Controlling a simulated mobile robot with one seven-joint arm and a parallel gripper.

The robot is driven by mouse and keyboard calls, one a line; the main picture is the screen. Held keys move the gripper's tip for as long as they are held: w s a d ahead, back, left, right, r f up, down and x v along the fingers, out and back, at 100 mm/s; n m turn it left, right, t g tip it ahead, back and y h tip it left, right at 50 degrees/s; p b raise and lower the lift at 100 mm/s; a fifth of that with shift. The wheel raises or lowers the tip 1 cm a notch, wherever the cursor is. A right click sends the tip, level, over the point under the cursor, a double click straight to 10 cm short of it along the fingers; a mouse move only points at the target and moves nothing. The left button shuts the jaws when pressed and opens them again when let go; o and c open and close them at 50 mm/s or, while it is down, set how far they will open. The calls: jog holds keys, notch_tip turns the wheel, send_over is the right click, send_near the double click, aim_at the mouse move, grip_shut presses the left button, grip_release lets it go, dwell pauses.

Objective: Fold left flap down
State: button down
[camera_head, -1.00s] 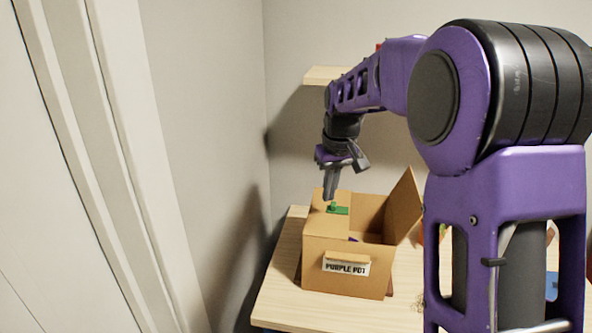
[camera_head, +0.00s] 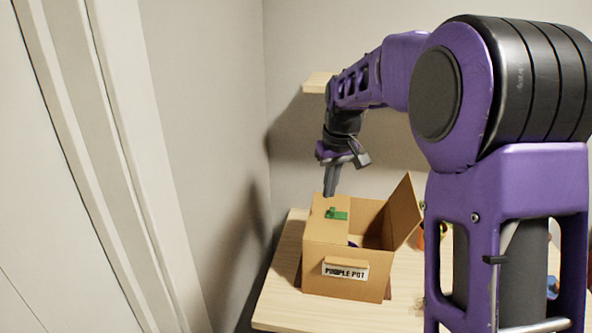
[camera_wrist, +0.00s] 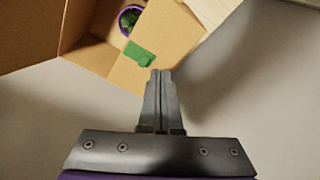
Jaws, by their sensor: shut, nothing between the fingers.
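A cardboard box (camera_head: 325,267) labelled "PURPLE POT" stands on the table. Its left flap (camera_head: 324,234), with a green tab (camera_head: 337,214), lies inward, roughly level over the left part of the opening. The flap and the green tab (camera_wrist: 139,54) also show in the wrist view. My gripper (camera_head: 330,194) is shut and empty, pointing down at the far end of the left flap. In the wrist view its fingertips (camera_wrist: 158,74) are by the flap's edge near the green tab; I cannot tell if they touch. A purple-rimmed pot (camera_wrist: 122,22) with green leaves is inside the box.
The right flap (camera_head: 405,208) stands up, tilted outward. A small front flap or ledge (camera_head: 346,262) sits above the label. The wooden table (camera_head: 282,285) has free room left of the box. A wall is close on the left, and a shelf (camera_head: 317,83) is behind.

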notch_tip(320, 180, up, 6)
jog(key=p, duration=0.3)
jog(key=shift+r, duration=0.15)
dwell(0.3)
